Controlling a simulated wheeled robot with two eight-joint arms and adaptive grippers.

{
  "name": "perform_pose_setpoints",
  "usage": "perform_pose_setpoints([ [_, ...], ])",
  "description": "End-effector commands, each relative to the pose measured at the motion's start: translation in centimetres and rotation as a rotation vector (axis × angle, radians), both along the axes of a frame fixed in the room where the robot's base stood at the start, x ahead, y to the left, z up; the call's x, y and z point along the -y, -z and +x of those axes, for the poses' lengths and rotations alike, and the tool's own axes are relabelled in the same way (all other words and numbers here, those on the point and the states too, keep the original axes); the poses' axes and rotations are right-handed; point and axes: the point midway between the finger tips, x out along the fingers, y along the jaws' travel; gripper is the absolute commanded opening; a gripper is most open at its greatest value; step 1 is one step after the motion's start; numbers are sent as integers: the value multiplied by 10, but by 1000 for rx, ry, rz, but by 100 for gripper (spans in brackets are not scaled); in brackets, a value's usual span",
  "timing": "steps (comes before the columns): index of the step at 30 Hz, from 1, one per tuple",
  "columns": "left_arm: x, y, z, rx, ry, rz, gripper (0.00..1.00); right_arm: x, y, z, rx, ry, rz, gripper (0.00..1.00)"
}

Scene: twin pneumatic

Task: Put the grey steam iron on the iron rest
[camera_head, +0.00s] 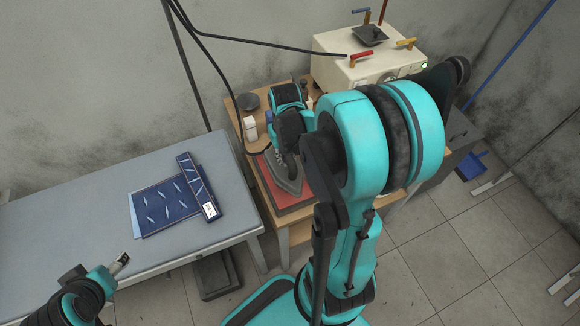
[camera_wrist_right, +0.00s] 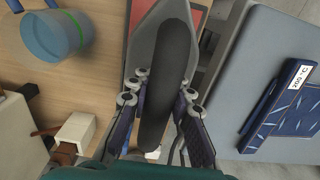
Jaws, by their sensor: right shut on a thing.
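The grey steam iron (camera_head: 289,184) has a pointed grey body and a dark handle; it also shows in the wrist view (camera_wrist_right: 172,20). My right gripper (camera_head: 287,150) is shut on the iron's handle, with its fingers on both sides of it in the wrist view (camera_wrist_right: 160,98). The iron is over the red iron rest (camera_head: 298,205) on the wooden table; red surface shows beside its tip in the wrist view (camera_wrist_right: 197,18). Whether the iron touches the rest cannot be told. My left gripper (camera_head: 121,262) is low at the left, its jaws too small to read.
A grey ironing board (camera_head: 70,225) holds folded blue patterned cloth (camera_head: 165,205) and a blue strip labelled 200 °C (camera_head: 195,180).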

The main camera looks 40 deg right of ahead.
Motion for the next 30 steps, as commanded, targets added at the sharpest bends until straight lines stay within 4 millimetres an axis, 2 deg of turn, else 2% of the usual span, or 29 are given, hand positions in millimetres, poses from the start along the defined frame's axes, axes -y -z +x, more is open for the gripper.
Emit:
perform_pose_setpoints([
  [3, 0, 7, 0, 0, 0, 0, 63, 8, 15, 22, 0, 0, 0, 0],
  [10, 0, 13, 0, 0, 0, 0, 63, 17, 30, 47, 0, 0, 0, 0],
  [17, 0, 15, 0, 0, 0, 0, 63, 19, 36, 52, 0, 0, 0, 0],
  [25, 0, 27, 0, 0, 0, 0, 63, 19, 68, 52, 0, 0, 0, 0],
  [30, 0, 27, 0, 0, 0, 0, 63, 19, 73, 51, 0, 0, 0, 0],
])
